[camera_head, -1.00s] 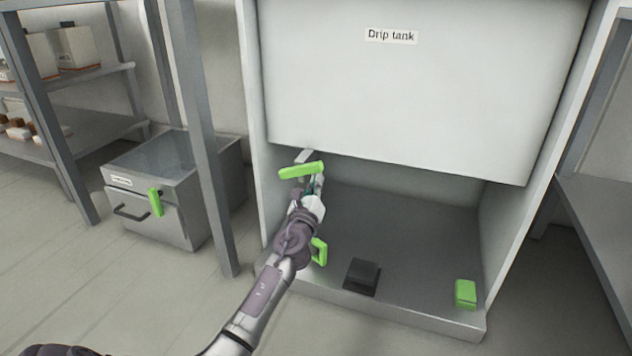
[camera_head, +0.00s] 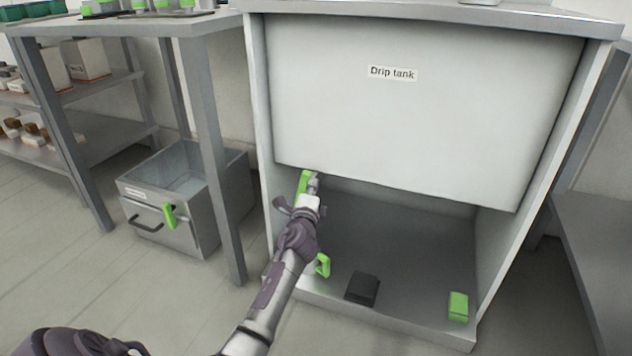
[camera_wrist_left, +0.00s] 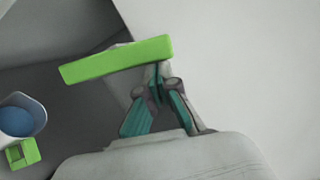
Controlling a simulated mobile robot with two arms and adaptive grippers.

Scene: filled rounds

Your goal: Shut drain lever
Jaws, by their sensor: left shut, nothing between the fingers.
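The drain lever is a bright green bar (camera_head: 304,183) under the lower left edge of the white drip tank (camera_head: 420,120). In the head view it now looks upright and short. In the left wrist view the lever (camera_wrist_left: 115,60) lies across the picture, slightly tilted, with a pale grey part behind it. My left gripper (camera_head: 314,184) is shut and empty, right beside the lever. In the left wrist view its teal-padded fingertips (camera_wrist_left: 157,78) meet at the lever's right part; I cannot tell if they touch it. My right gripper is out of view.
Below, a cup with a green handle (camera_head: 322,265) stands by my left arm; the left wrist view shows blue inside it (camera_wrist_left: 18,118). A grey bin (camera_head: 170,208) stands left.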

